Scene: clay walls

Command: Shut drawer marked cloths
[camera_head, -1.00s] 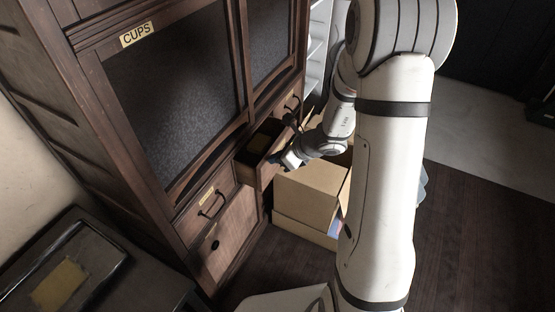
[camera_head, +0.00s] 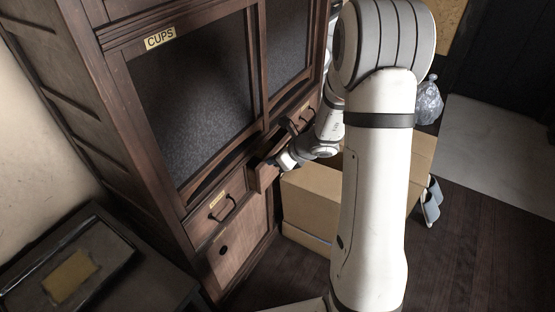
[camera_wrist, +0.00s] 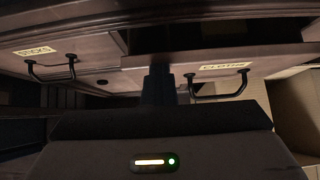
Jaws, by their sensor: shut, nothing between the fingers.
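The drawer marked cloths (camera_head: 266,177) is in the dark wooden cabinet, partly hidden behind my arm in the head view. My gripper (camera_head: 278,161) is shut and empty, at the drawer's front. In the wrist view the dark fingers (camera_wrist: 158,85) point at the front, left of the handle. I cannot tell whether they touch it.
A drawer marked sticks (camera_wrist: 38,51) is to the left, looking closed. Cardboard boxes (camera_head: 311,203) stand close beside the cloths drawer. Above are dark panels under a cups label (camera_head: 160,38). A low table with a tray (camera_head: 110,262) is at lower left.

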